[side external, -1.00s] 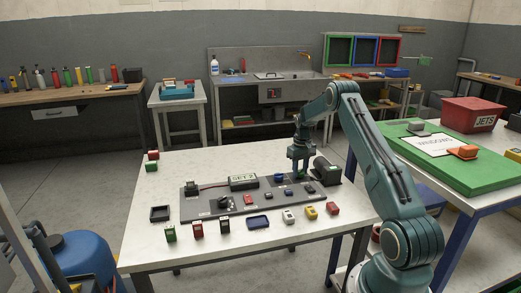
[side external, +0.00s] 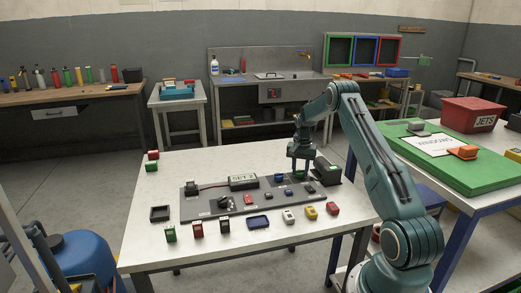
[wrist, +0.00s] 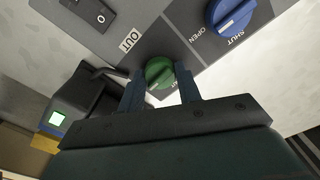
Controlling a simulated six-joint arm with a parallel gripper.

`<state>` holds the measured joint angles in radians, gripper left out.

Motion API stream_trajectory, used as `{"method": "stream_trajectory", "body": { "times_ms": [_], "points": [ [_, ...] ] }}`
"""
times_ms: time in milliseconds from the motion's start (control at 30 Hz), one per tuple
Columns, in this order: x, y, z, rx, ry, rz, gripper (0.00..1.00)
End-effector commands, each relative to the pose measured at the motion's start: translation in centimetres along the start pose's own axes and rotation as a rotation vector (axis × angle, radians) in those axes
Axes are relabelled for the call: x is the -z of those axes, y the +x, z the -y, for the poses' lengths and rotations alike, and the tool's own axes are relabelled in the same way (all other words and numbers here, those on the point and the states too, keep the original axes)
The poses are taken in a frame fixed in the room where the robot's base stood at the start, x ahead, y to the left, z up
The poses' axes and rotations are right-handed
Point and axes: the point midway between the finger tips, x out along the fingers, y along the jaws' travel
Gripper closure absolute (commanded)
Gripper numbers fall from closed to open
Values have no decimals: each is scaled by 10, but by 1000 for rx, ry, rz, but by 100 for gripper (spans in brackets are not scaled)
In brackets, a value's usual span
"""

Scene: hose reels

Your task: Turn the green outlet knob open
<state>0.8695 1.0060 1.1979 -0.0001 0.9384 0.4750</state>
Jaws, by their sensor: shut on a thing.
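The green outlet knob (wrist: 159,71) sits on the grey panel (wrist: 140,18) beside a white "OUT" label in the wrist view. A pale ridge or line runs across its top at a slant. My gripper (wrist: 160,86) is shut on the knob, one finger on each side. Part of the lettering by the knob is hidden by the fingers. In the side external view my gripper (side external: 301,168) points down at the panel's right back part, and the knob shows only as a small green patch at the fingertips.
A blue knob (wrist: 230,14) with "SHUT" and "OPEN" labels is close by. A black unit (wrist: 85,103) with a lit pale-green square stands at the other side. A "SET 2" box (side external: 243,182) sits on the panel. Several small coloured blocks line the table's front.

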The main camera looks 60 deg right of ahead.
Motion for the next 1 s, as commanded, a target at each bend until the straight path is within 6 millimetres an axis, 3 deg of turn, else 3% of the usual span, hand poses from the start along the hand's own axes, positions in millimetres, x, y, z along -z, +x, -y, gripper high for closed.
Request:
{"method": "stream_trajectory", "body": {
  "times_ms": [567, 600, 700, 1000],
  "points": [
    [1, -1, 0, 1, 46, -3, 89],
    [1, -1, 0, 1, 46, -3, 60],
    [1, -1, 0, 1, 45, -3, 44],
    [0, -1, 0, 1, 44, -1, 44]
  ]
}}
